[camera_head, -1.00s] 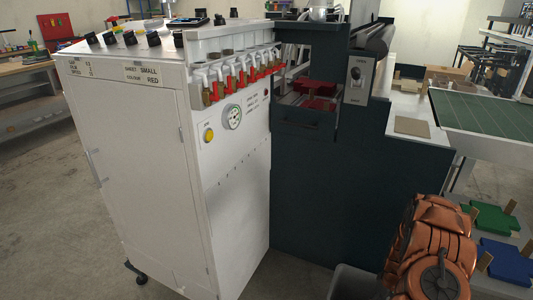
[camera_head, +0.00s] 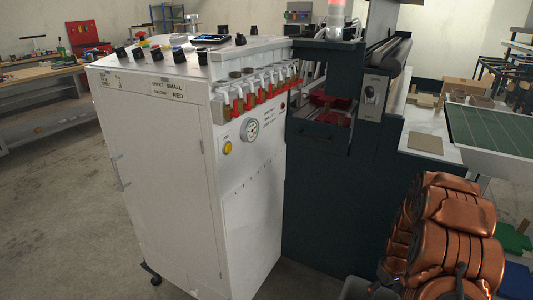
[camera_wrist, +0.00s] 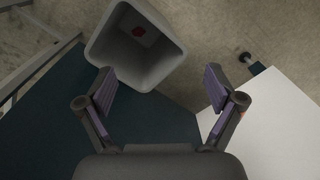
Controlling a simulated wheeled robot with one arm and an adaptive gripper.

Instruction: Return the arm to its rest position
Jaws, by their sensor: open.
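My gripper (camera_wrist: 160,90) shows in the wrist view, its two purple-padded fingers spread apart with nothing between them. It points down over the floor, above the gap between a dark teal surface and a white one. My orange-brown arm (camera_head: 445,235) shows at the lower right of the head view, folded up; its gripper end is not visible there.
A grey bin (camera_wrist: 135,50) with a small red piece inside stands on the floor close to the gripper. The white cabinet (camera_head: 160,170) and dark teal machine (camera_head: 330,200) stand left of my arm. A green cutting mat (camera_head: 490,125) lies at right.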

